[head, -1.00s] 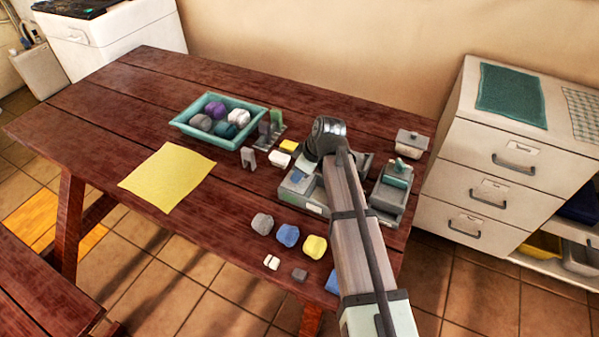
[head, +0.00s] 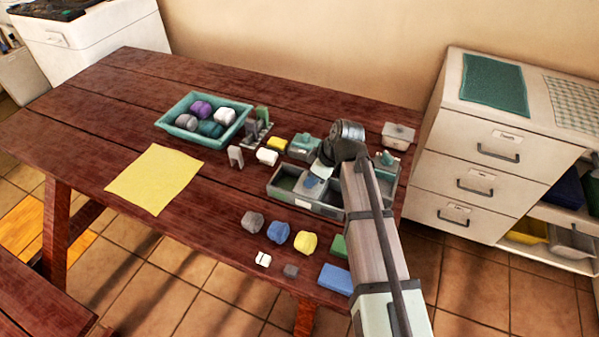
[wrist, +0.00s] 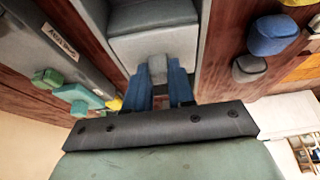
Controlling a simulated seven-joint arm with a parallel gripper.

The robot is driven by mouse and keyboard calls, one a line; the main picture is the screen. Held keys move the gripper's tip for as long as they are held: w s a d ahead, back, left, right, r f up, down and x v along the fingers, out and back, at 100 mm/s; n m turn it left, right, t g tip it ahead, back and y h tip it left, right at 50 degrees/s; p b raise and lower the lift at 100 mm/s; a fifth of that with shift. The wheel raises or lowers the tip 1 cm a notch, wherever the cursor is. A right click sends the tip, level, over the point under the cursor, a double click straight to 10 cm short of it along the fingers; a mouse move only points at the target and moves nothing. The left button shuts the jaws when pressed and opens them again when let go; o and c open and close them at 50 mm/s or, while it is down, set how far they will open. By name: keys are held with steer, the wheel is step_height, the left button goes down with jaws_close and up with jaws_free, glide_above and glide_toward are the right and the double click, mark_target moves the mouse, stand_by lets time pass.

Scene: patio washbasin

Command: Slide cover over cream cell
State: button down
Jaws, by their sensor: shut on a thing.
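The long grey tray (head: 330,210) stands on the table's right part, with a pale label on its front. Its left cell (head: 285,181) is open, with a dark green inside. A pale grey cover (head: 311,187) lies over the tray right of that cell. My gripper (head: 318,172) is at the cover; its blue fingertips (wrist: 157,88) are shut on the cover's grey knob (wrist: 157,68) in the wrist view. My arm hides much of the tray's right part, and I cannot tell which cell is the cream one.
Lidded boxes with green knobs stand behind (head: 304,147) and right of the tray. Grey, blue and yellow lumps (head: 279,232) lie in front. A teal basket (head: 170,126) and a yellow cloth (head: 153,180) are left. The table between cloth and lumps is clear.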

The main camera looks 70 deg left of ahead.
steer(key=c, duration=1)
jaws_free()
steer(key=shift+o, duration=0.2)
steer(key=v, duration=1.4)
steer(key=shift+f, duration=0.1)
